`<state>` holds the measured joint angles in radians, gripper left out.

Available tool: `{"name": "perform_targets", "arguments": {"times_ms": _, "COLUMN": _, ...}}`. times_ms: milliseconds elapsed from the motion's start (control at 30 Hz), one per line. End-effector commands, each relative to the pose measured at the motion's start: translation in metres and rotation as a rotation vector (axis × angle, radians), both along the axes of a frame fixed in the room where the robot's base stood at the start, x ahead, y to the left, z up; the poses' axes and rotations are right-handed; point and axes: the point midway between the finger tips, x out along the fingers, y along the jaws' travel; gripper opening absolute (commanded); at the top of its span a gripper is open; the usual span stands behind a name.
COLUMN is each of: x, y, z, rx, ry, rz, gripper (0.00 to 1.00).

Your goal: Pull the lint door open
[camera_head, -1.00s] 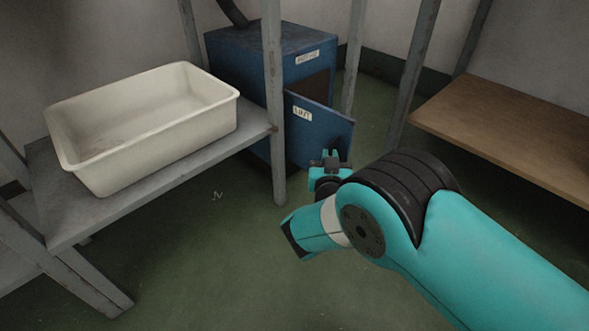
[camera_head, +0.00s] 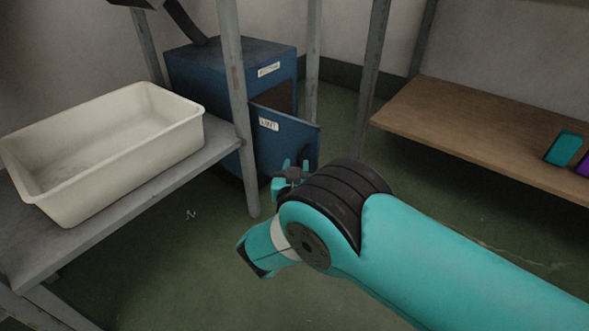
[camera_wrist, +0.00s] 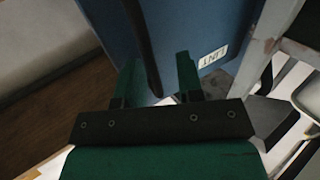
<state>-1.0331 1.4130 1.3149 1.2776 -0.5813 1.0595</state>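The blue lint door (camera_head: 286,145), with its "LINT" label, stands ajar on the front of the blue cabinet (camera_head: 222,68), with a dark gap showing behind its upper edge. In the wrist view the door (camera_wrist: 193,25) fills the upper middle, its label upside down. A dark bar handle (camera_wrist: 143,45) runs down its face. My gripper (camera_head: 295,164) is just in front of the door's lower part. In the wrist view its two green fingers (camera_wrist: 157,78) are apart, with the lower end of the handle between them. A gap shows between the handle and the right finger.
A grey metal shelf holds a cream tub (camera_head: 105,150) on the left. Its upright post (camera_head: 238,110) stands close to the door. A wooden shelf (camera_head: 470,125) on the right carries a teal item (camera_head: 564,148) and a purple one. The green floor in front is clear.

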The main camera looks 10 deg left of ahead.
Motion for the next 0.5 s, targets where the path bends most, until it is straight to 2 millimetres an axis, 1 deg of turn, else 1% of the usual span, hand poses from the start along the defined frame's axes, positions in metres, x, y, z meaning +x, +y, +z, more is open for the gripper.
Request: {"name": "perform_targets", "arguments": {"times_ms": 500, "x": -0.0008, "y": 0.0028, "z": -0.0001, "rx": 0.006, "ry": 0.0, "rz": 0.007, "gripper": 0.34}}
